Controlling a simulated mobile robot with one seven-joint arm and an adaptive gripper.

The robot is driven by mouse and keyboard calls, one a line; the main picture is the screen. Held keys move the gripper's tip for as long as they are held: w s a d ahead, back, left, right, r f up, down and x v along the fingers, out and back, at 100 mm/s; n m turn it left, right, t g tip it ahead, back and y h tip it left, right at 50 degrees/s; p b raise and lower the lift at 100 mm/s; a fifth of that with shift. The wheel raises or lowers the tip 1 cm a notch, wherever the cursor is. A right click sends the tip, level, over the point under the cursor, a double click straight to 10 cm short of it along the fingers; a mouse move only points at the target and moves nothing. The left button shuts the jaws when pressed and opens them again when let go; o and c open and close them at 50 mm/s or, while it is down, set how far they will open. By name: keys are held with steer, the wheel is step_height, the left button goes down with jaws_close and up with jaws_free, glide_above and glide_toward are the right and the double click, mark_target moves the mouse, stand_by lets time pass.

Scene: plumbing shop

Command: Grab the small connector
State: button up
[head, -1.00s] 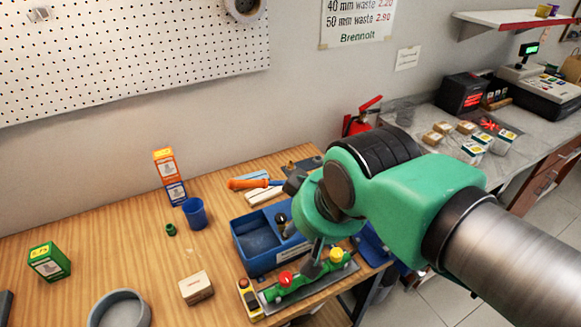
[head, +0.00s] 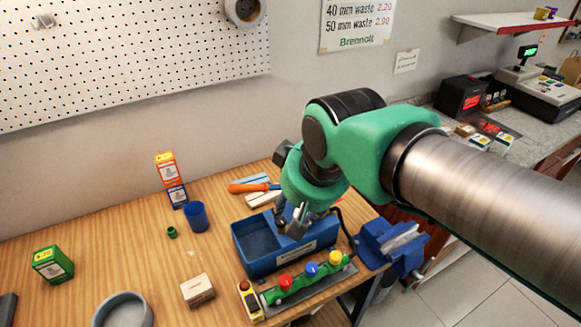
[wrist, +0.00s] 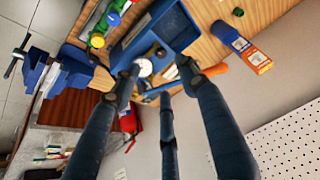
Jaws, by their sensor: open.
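A small green fitting (head: 172,232), which looks like the connector, stands on the wooden bench left of the blue cup. It also shows at the top of the wrist view (wrist: 238,12). My gripper (head: 292,220) is open above the right part of the blue tray (head: 272,267), well to the right of the green fitting. In the wrist view its dark fingers (wrist: 160,80) are spread, with nothing held. A pale round thing (wrist: 144,67) shows between them, by the tray; I cannot tell what it is. My gripper hides part of the tray's inside.
A blue cup (head: 196,216) stands beside the green fitting, with orange and blue boxes (head: 166,166) behind. A valve manifold (head: 310,276) lies in front of the tray. A blue vise (head: 392,243) is at right.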

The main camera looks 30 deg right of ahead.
steer(key=w+d+r+g+p, duration=0.1)
steer(key=w+d+p, duration=0.2)
steer(key=w, duration=0.6)
steer(key=w+d+r+m+g+p, duration=0.1)
steer(key=w+d+p, duration=0.25)
steer(key=w, duration=0.55)
steer(key=w+d+r+g+p, duration=0.15)
steer(key=w+p, duration=0.25)
steer(key=w, duration=0.4)
steer(key=w+d+f+m+g+p, duration=0.1)
steer(key=w+d+f+p, duration=0.3)
steer(key=w+d+f, duration=0.2)
steer(key=w+d+f+p, duration=0.5)
steer(key=w+d+f, duration=0.2)
steer(key=w+f, duration=0.4)
steer(key=shift+w+f+m+g, duration=0.15)
steer(key=shift+f+m+g, duration=0.2)
steer(key=shift+f+m, duration=0.1)
steer(key=shift+f, duration=0.1)
steer(key=shift+f, duration=4.2)
